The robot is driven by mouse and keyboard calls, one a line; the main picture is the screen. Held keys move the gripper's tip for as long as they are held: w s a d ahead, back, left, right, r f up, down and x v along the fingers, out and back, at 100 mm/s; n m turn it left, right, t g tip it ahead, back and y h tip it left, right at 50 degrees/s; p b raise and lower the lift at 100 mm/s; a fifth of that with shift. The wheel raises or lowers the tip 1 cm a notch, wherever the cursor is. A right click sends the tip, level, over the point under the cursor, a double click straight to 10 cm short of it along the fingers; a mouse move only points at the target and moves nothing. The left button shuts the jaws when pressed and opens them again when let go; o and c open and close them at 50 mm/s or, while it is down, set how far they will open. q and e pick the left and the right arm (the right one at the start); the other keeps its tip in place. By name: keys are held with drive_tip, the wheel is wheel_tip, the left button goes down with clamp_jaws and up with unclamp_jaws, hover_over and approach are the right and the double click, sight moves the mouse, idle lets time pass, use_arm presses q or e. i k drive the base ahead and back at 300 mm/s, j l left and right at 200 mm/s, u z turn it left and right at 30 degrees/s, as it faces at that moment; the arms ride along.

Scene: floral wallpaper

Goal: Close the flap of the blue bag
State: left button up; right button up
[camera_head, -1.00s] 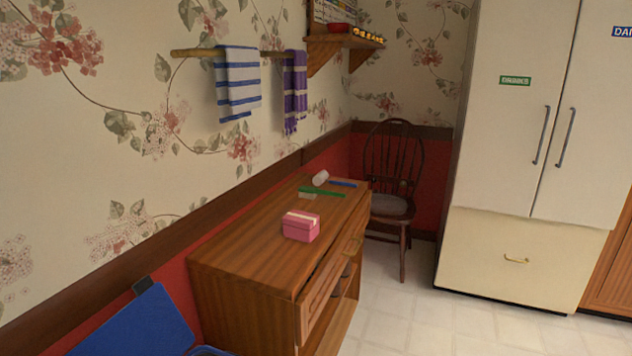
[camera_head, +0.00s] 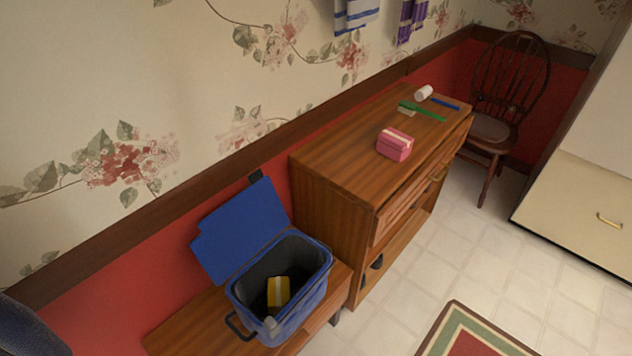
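The blue bag (camera_head: 308,300) stands on a low wooden bench against the red lower wall, left of the wooden cabinet. Its blue flap (camera_head: 240,231) is open, tilted up and back toward the wall, with a dark tab at its top edge. The dark inside of the bag shows, with a yellow item (camera_head: 279,292) in it. A dark handle loop sticks out at the bag's front left. Neither of my grippers is in view. A dark rounded shape shows at the lower left edge, and I cannot tell what it is.
The low bench (camera_head: 190,322) has bare wood left of the bag. The wooden cabinet (camera_head: 335,168) stands close on the right, bearing a pink box (camera_head: 395,143), a green item and a white cylinder (camera_head: 423,93). A rug (camera_head: 470,335) lies on the tiled floor. A chair (camera_head: 507,95) stands behind.

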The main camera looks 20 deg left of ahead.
sight(235, 232)
drive_tip(key=u, duration=1.3)
